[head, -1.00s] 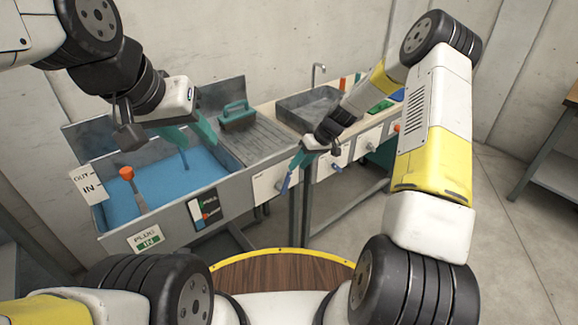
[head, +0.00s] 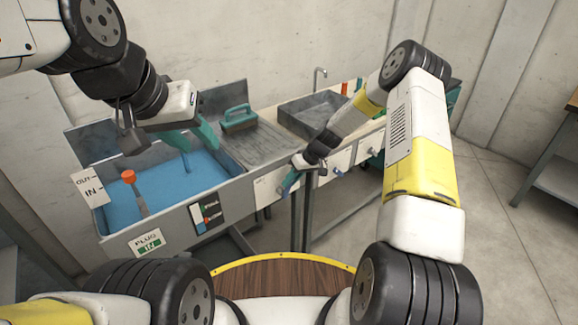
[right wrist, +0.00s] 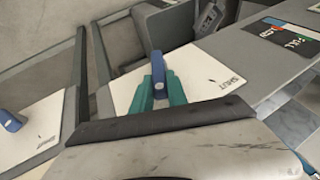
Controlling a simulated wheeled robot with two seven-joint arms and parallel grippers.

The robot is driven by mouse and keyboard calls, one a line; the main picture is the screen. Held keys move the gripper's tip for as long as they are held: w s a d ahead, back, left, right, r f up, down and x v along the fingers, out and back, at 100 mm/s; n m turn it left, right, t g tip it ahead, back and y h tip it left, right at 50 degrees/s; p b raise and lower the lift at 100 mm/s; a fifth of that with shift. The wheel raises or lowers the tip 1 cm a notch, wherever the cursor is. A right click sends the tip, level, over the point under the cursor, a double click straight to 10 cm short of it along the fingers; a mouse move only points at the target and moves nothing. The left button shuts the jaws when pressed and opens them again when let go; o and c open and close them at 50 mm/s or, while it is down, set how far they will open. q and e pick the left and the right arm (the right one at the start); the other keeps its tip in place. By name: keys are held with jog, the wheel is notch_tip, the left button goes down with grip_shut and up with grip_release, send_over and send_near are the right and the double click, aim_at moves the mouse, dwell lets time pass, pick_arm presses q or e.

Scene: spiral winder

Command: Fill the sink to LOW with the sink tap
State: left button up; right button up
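The left basin (head: 122,238) holds a flat blue surface like water (head: 165,190). A thin darker blue upright (head: 186,163) shows there, its top hidden behind my left gripper. My left gripper (head: 188,138) is above the basin, its teal fingers apart and empty. My right gripper (head: 289,181) is at the counter front, on a blue lever handle (right wrist: 156,66) over a white plate marked SHUT (right wrist: 215,75). In the right wrist view its teal fingers (right wrist: 160,92) close on both sides of the lever. A gauge panel (head: 207,212) with coloured bands is on the basin front.
An orange-topped handle (head: 129,176) stands in the basin beside an OUT/IN sign (head: 89,187). A PLUG IN sign (head: 147,243) is on the front. A green-handled brush (head: 239,118) lies on the drainboard. A second grey sink (head: 300,115) is further right. Another blue lever (right wrist: 10,120) is near.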

grip_shut()
dwell(1.0)
